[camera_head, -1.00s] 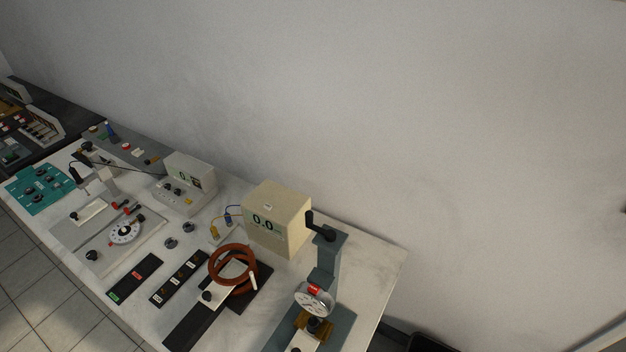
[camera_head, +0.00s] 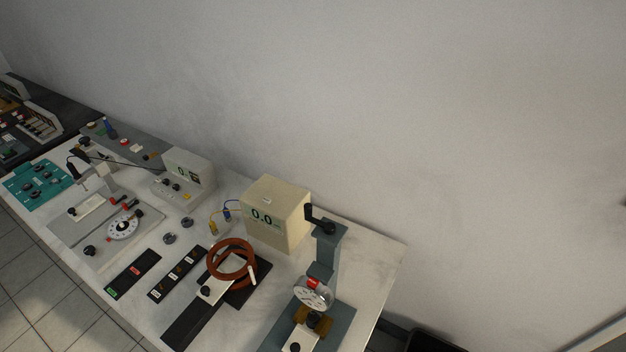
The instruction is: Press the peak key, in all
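No key can be read as the peak key at this size. A small grey meter (camera_head: 184,178) with a display and several small keys and knobs stands at mid-left on the bench. One small yellow key (camera_head: 187,195) shows low on its front. A larger beige box (camera_head: 277,214) to its right shows 0.0 on its display. Black strips with small labelled keys lie in front: one with a red and a green label (camera_head: 133,273), one with several pale labels (camera_head: 177,272). Neither of my grippers is in view.
A brown ring coil (camera_head: 231,262) on a black base and a grey press-like stand (camera_head: 322,275) with a round dial stand at the right of the white bench (camera_head: 374,264). A dial panel (camera_head: 123,228) and teal panel (camera_head: 38,184) are at left. A plain wall stands behind.

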